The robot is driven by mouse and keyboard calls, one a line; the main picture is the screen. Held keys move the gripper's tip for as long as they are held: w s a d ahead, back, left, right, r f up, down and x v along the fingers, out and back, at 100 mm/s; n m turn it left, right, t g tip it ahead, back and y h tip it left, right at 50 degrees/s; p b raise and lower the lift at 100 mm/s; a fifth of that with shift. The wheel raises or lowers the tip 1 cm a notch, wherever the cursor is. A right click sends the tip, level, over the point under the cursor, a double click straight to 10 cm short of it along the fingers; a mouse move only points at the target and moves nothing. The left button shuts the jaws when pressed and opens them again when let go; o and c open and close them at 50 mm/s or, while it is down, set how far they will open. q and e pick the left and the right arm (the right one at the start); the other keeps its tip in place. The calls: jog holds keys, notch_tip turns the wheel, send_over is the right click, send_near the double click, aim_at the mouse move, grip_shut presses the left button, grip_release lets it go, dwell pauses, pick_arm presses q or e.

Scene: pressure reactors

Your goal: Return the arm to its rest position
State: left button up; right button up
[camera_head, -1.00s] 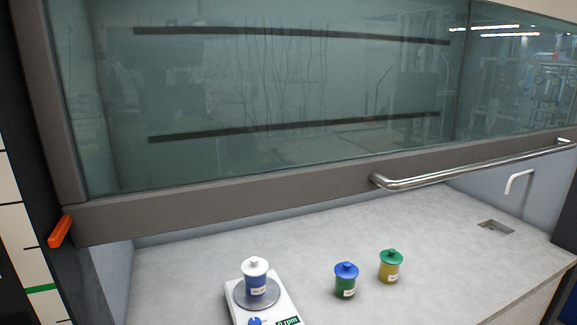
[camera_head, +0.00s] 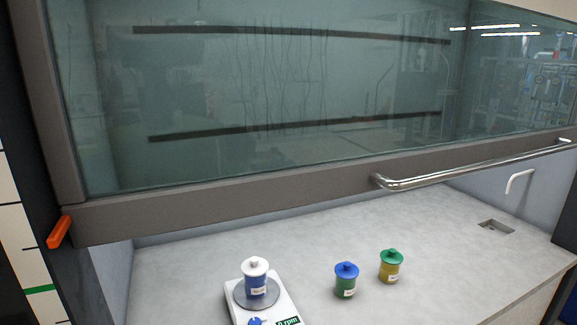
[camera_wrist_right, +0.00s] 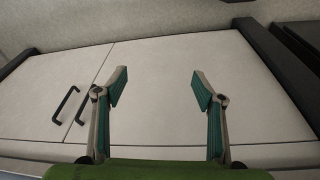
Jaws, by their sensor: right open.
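My right gripper (camera_wrist_right: 159,88) shows in the right wrist view with its two green-padded fingers spread apart and nothing between them. It faces pale cabinet doors (camera_wrist_right: 190,105), and I cannot tell the distance to them. Neither gripper and neither arm shows in the head view. My left gripper is in no frame.
In the head view a blue jar with a white lid (camera_head: 257,285) stands on a stirrer (camera_head: 286,310). A green jar with a blue lid (camera_head: 346,288) and a yellow jar with a green lid (camera_head: 390,271) stand beside it. A glass sash (camera_head: 270,100) with a metal handle (camera_head: 440,172) hangs above the worktop (camera_head: 420,240).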

jog(key=s+f+g, duration=0.1)
jog(key=s+f, duration=0.2)
jog(key=f, duration=0.8)
jog(key=s+f, duration=0.3)
jog(key=f, duration=0.8)
jog(key=s+d+f+g, duration=0.1)
jog(key=s+d+f, duration=0.2)
jog(key=s+f, duration=0.8)
jog(key=s, duration=0.3)
jog(key=shift+s+f, duration=0.15)
jog(key=shift+s, duration=0.1)
jog(key=shift+d, duration=0.1)
